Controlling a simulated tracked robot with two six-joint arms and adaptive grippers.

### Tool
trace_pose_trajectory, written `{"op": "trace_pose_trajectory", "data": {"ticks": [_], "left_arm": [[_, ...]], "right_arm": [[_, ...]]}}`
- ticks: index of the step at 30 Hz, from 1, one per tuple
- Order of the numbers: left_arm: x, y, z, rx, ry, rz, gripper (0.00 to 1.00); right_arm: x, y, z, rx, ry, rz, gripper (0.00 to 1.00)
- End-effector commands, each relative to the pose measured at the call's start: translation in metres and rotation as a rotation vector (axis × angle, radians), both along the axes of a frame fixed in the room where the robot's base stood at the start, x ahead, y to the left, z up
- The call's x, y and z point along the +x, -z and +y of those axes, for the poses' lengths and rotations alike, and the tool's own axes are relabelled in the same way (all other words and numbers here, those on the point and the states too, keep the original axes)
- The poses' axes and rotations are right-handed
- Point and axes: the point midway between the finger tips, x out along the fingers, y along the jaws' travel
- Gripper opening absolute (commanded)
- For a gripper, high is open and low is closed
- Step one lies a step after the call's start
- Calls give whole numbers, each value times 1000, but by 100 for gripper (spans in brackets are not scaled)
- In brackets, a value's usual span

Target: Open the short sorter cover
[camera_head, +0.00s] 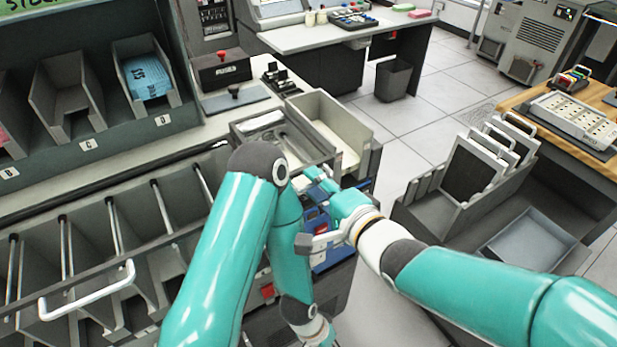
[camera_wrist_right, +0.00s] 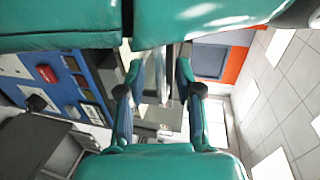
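The card sorter fills the left and middle of the head view, with a row of grey pockets (camera_head: 120,235). A white bar handle (camera_head: 88,291) lies across the pockets at the lower left. A short grey framed section (camera_head: 285,140) sits at the sorter's right end; I cannot tell for sure whether it is the short cover. My right gripper (camera_head: 305,208) is beside this end, over the blue panel. In the right wrist view its fingers (camera_wrist_right: 158,72) are apart, with nothing clearly held between them.
A cream open hopper (camera_head: 328,128) stands behind the framed section. A blue panel (camera_wrist_right: 85,85) with a red button (camera_wrist_right: 47,73) shows in the wrist view. A grey rack with frames (camera_head: 470,175) stands at the right. Tiled floor (camera_head: 410,155) lies between.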

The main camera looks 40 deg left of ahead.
Motion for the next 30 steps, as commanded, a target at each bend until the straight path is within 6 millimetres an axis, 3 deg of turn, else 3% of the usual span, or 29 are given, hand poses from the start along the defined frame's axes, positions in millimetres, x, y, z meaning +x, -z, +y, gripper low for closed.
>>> {"op": "trace_pose_trajectory", "data": {"ticks": [4,13,14,20,29,30], "left_arm": [[0,-2,0,0,0,0,0],[0,-2,0,0,0,0,0],[0,-2,0,0,0,0,0],[0,-2,0,0,0,0,0],[0,-2,0,0,0,0,0],[1,-1,2,1,-10,-1,0]], "right_arm": [[3,2,10,0,-1,0,35],[4,3,12,1,-1,0,35],[4,3,12,1,-1,-1,33],[4,3,12,0,-1,-1,0],[4,3,12,-1,-2,1,0],[2,5,31,-1,-7,-1,0]]}}
